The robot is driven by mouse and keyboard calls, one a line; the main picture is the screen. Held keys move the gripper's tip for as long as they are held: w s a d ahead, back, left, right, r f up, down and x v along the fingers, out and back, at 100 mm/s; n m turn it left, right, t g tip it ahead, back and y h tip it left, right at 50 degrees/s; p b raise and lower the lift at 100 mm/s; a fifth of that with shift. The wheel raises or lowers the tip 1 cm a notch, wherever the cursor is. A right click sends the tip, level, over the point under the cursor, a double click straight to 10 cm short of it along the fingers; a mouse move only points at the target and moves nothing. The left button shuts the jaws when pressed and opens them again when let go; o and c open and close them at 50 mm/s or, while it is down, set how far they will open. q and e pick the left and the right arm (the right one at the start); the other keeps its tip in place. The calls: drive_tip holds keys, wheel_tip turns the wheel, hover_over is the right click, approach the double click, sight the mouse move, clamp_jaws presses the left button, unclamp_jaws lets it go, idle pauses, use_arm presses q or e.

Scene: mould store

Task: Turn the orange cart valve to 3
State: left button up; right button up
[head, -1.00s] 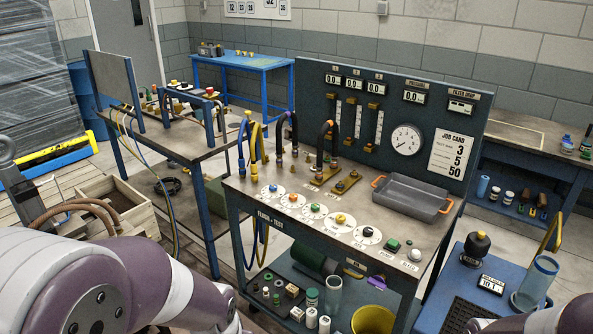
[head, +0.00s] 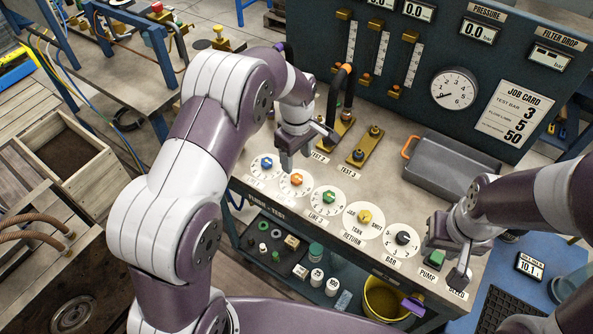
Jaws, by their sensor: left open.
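The orange cart valve (head: 296,180) is a small orange knob on a round white dial on the cart top, between the blue valve (head: 266,163) and the green valve (head: 329,196). Its setting is too small to read. My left gripper (head: 304,150) is open and empty, pointing down just behind and above the orange valve, apart from it. Its arm covers part of the cart's left side. My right gripper (head: 445,263) looks open, with its fingers apart over the green pump button (head: 435,259); I cannot tell whether it touches.
A yellow tank-return knob (head: 364,216) and a black bar knob (head: 403,238) sit further right. Hoses and brass test blocks (head: 367,147) stand behind. The job card (head: 513,113) reads 3, 5, 50.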

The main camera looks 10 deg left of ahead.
sight(297, 177)
use_arm(q)
drive_tip(key=f, duration=0.5)
drive_tip(key=w+f+p, duration=0.1)
drive_tip(key=f, duration=0.1)
drive_tip(key=shift+a+f, duration=0.1)
drive_tip(key=shift+f, duration=0.3)
drive_tip(key=shift+s+f, duration=0.2)
drive_tip(key=shift+f, duration=0.15)
drive_tip(key=shift+w+f, duration=0.1)
drive_tip(key=c, duration=1)
